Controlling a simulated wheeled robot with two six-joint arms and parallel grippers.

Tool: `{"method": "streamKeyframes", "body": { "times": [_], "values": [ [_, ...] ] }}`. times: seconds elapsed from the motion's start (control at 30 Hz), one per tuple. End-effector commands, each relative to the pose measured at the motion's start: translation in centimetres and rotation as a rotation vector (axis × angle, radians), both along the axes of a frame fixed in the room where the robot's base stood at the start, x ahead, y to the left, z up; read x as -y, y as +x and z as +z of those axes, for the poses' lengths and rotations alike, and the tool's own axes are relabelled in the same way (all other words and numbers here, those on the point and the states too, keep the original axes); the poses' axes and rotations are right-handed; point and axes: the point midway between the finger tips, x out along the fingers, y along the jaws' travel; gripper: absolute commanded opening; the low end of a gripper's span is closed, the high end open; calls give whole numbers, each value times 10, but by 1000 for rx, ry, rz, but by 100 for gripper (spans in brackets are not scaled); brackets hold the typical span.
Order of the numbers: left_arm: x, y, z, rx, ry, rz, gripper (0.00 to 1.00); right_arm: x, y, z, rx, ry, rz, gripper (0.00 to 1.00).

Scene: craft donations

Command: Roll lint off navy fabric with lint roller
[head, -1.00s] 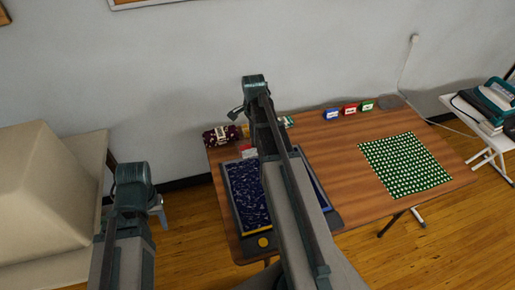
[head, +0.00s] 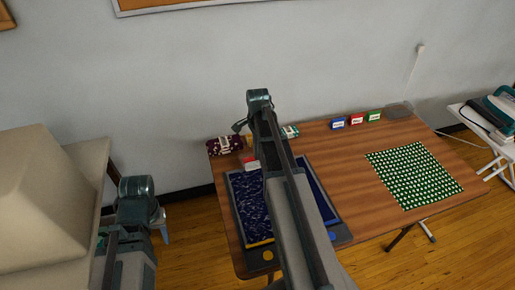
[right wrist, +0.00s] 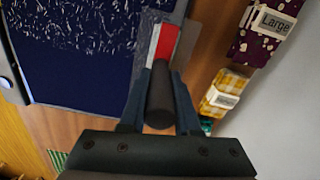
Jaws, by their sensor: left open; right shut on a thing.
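The navy fabric (head: 262,215) lies on a dark grey board (head: 241,241) at the left of the table. White lint flecks cover its left part; the right wrist view shows flecks at upper left and plainer navy fabric (right wrist: 90,75) below them. The lint roller (right wrist: 163,45) has a red and white head and a black handle. My right gripper (right wrist: 162,78) is shut on its handle. In the head view, the red and white roller head (head: 250,162) shows near the board's far edge, and my right arm hides the rest. My left gripper (head: 164,228) is open and empty, left of the table.
Rolled fabrics (head: 226,145) lie at the table's back left, one maroon, labelled Large in the wrist view, and one yellow. Blue, red and green (head: 374,117) labelled boxes stand at the back. A green dotted cloth (head: 413,174) lies at right. The table's middle is clear.

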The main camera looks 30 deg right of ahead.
Motion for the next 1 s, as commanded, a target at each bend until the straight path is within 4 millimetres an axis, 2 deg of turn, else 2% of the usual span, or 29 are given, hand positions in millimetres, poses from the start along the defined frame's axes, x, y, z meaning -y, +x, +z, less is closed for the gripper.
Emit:
{"method": "streamKeyframes", "body": {
  "times": [0.7, 1.0],
  "values": [
    [0, 0, -12, 0, 0, 0, 50, 0, -1, -12, 0, 0, 0, 0],
    [0, 0, -12, 0, 0, 0, 50, -1, -20, -12, 0, 0, 10, 0]
  ]
}}
